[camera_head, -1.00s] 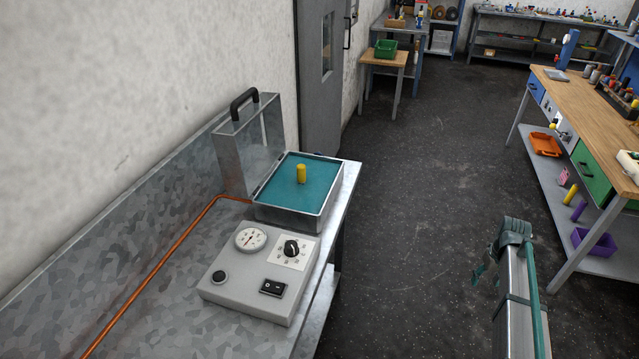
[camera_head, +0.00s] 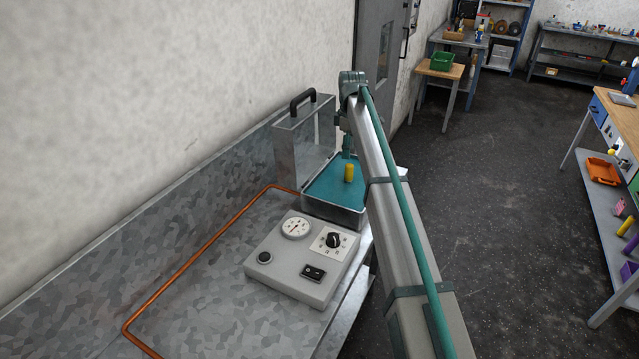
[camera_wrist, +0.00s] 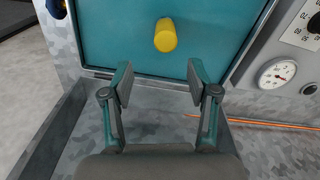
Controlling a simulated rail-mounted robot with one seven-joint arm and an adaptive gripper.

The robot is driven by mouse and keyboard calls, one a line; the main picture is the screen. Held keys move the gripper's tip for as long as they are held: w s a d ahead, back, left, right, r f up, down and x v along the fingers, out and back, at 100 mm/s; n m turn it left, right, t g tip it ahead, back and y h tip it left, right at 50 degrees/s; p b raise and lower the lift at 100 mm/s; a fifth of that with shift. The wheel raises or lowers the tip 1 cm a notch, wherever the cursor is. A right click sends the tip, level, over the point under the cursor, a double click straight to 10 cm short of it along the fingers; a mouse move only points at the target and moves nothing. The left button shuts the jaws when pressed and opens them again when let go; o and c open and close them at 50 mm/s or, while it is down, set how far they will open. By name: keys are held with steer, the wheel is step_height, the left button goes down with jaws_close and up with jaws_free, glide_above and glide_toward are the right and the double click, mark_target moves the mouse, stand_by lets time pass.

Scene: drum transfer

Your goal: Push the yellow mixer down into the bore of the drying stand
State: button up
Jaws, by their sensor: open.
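The yellow mixer (camera_head: 349,173) is a short cylinder standing on the teal surface (camera_head: 325,188) of an open metal case. It also shows in the wrist view (camera_wrist: 165,36), beyond my fingertips. My gripper (camera_wrist: 160,82) is open and empty, its two fingers apart and the mixer lying ahead of the gap between them. In the head view my gripper (camera_head: 347,153) hangs above the case, close to the mixer, and my arm hides the case's right side. I cannot make out a drying stand's bore; the mixer's lower end is not clear.
A grey control box (camera_head: 302,259) with a gauge, dial and switch sits on the metal bench in front of the case. The case's raised lid (camera_head: 298,142) stands behind-left. A copper pipe (camera_head: 205,250) runs along the bench. The bench's left front is bare.

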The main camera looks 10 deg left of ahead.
mark_target(350, 165)
steer(key=shift+s+d+n, duration=0.2)
steer(key=shift+d+n, duration=0.2)
steer(key=shift+d, duration=0.05)
steer(key=shift+f, duration=0.2)
step_height(350, 165, down, 5)
steer(key=shift+f+p, duration=0.2)
steer(key=shift+p, duration=0.55)
steer(key=shift+s+d+f+p, duration=0.1)
steer(key=shift+f+p, duration=0.3)
steer(key=shift+f, duration=0.1)
step_height(350, 165, down, 4)
steer(key=shift+f+p, duration=0.1)
steer(key=shift+p, duration=0.65)
jaws_close()
